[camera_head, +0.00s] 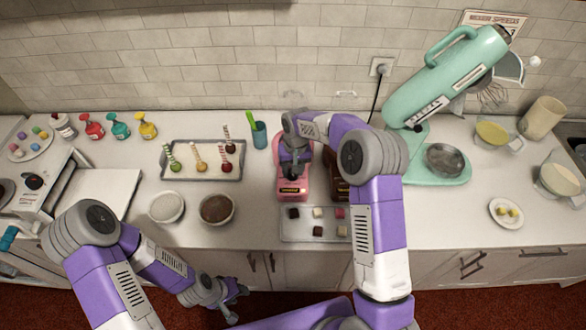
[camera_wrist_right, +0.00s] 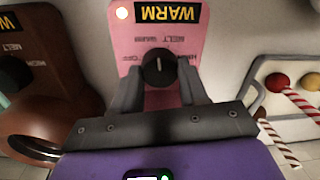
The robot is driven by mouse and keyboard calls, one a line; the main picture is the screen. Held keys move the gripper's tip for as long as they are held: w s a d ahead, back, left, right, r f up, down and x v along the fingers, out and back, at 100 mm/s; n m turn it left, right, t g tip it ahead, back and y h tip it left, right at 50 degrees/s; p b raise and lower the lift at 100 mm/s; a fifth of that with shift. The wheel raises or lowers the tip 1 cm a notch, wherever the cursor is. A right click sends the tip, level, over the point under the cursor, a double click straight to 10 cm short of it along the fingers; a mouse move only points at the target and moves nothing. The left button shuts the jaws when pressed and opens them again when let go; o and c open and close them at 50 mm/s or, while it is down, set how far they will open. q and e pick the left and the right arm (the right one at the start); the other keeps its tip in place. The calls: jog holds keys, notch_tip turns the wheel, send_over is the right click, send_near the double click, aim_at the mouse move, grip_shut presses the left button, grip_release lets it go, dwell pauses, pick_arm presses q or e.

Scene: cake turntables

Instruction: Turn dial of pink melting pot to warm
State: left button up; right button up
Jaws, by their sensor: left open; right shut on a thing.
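The pink melting pot (camera_head: 282,189) stands on the counter below my right forearm. In the right wrist view its pink panel (camera_wrist_right: 189,38) appears upside down, with a display reading WARM (camera_wrist_right: 168,13) and a small glowing light (camera_wrist_right: 121,12). Its black dial (camera_wrist_right: 159,69) sits between the fingers of my right gripper (camera_wrist_right: 160,88), which is shut on it. A pale mark on the dial points up in that view, towards the small printed labels. In the head view my right gripper (camera_head: 293,172) hides the dial. My left gripper (camera_head: 233,292) is open and empty, in front of the counter.
A brown melting pot (camera_head: 340,190) stands just right of the pink one; it also shows in the right wrist view (camera_wrist_right: 50,60). A tray of small cubes (camera_head: 301,237) lies in front. A tray of cake pops (camera_head: 202,146) is to the left and a mint mixer (camera_head: 440,85) to the right.

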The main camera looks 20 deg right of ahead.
jog(key=shift+n, duration=1.6)
jog(key=shift+w, duration=0.1)
jog(key=o, duration=1.1)
jog(key=shift+c, duration=0.2)
jog(key=r, duration=0.7)
jog(key=shift+d+r, duration=0.2)
jog(key=shift+r, duration=0.15)
